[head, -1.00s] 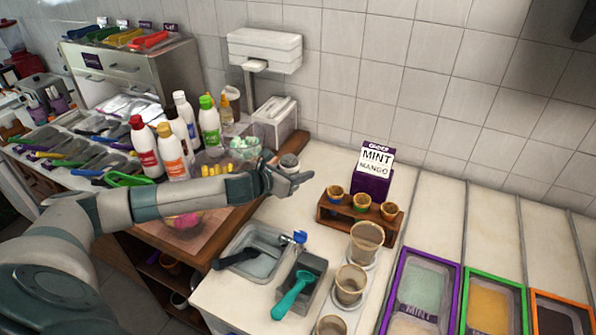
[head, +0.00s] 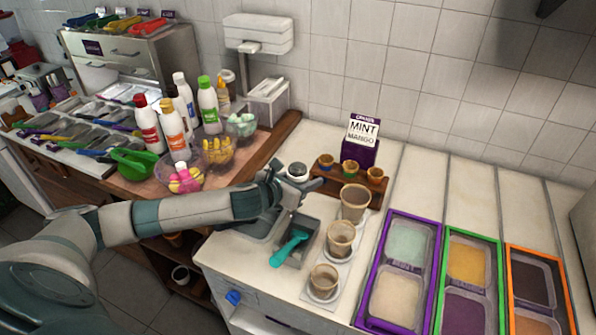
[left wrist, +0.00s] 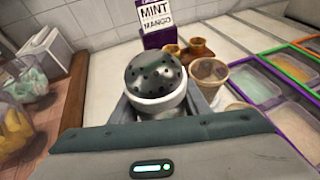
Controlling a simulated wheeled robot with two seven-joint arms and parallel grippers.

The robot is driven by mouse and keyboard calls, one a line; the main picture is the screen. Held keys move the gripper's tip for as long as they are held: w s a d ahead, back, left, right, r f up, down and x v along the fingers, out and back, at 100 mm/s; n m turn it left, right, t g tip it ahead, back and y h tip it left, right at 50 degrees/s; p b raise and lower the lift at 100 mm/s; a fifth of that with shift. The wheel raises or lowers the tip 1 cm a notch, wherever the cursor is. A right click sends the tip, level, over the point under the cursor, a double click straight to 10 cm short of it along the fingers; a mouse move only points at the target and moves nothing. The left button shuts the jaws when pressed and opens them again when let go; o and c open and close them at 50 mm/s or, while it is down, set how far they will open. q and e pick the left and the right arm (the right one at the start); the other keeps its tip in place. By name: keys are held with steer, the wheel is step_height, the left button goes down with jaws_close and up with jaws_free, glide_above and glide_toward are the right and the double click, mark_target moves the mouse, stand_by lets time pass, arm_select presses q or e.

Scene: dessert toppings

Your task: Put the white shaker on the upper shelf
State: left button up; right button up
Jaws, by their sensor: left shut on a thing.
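The white shaker (head: 297,171) is held upright in my left gripper (head: 292,190), above the white counter beside the wooden cone holder. In the left wrist view the shaker (left wrist: 155,82) shows a dark, perforated domed top and a white rim between the fingers. Its lower body is mostly hidden by the gripper. I cannot tell which surface is the upper shelf. My right gripper is not in view.
The cone holder (head: 345,185) and several cups (head: 340,240) stand right of my gripper. A teal scoop (head: 290,246) lies in a metal tub below it. Bottles (head: 172,138) and topping bowls crowd the wooden counter (head: 268,147) at left. Framed tubs (head: 400,285) fill the right.

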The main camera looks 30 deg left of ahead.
arm_select(q)
steer(key=s+d+f+n+y+b, duration=0.1)
steer(key=s+d+f+b, duration=0.1)
steer(key=s+d+b, duration=0.3)
steer(key=s+d+f+n+y+b, duration=0.1)
steer(key=s+d+f+b, duration=0.2)
steer(key=s+d+b, duration=0.2)
steer(key=s+d, duration=0.2)
steer(key=s, duration=0.2)
steer(key=shift+s+b, duration=0.35)
steer(key=shift+b, duration=0.05)
